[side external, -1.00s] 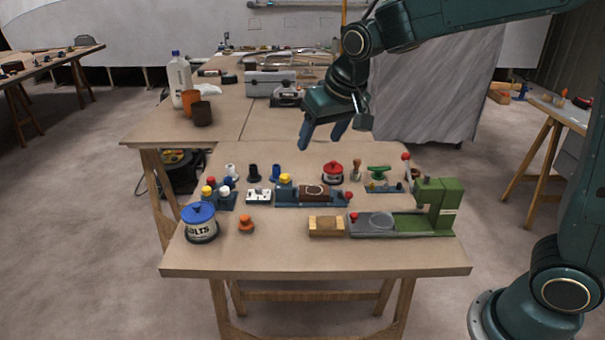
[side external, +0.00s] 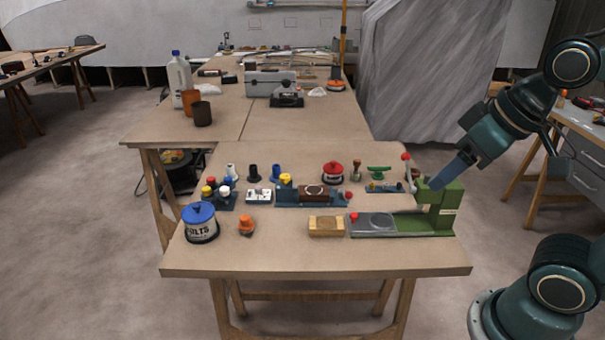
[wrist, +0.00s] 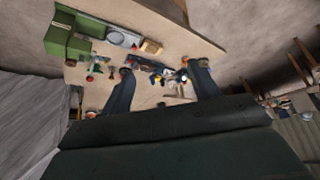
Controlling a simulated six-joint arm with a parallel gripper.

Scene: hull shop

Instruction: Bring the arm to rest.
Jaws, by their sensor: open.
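My gripper (side external: 446,175) is at the right end of the bench in the side view, its blue fingers overlapping the green machine in the picture. I cannot tell its exact distance from the machine there. In the wrist view my gripper (wrist: 162,88) has two fingers spread well apart with nothing between them but the distant bench. It is open and empty. The arm comes in from the right edge of the side view and tilts down to the left.
The bench (side external: 290,259) holds a green machine (side external: 447,208), a blue-lidded bolts tin (side external: 201,224), a wooden block (side external: 326,226), an orange knob (side external: 246,225) and a red-lidded tin (side external: 333,173). A grey toolbox (side external: 270,84) stands behind. A grey sheet (side external: 430,75) hangs at back right.

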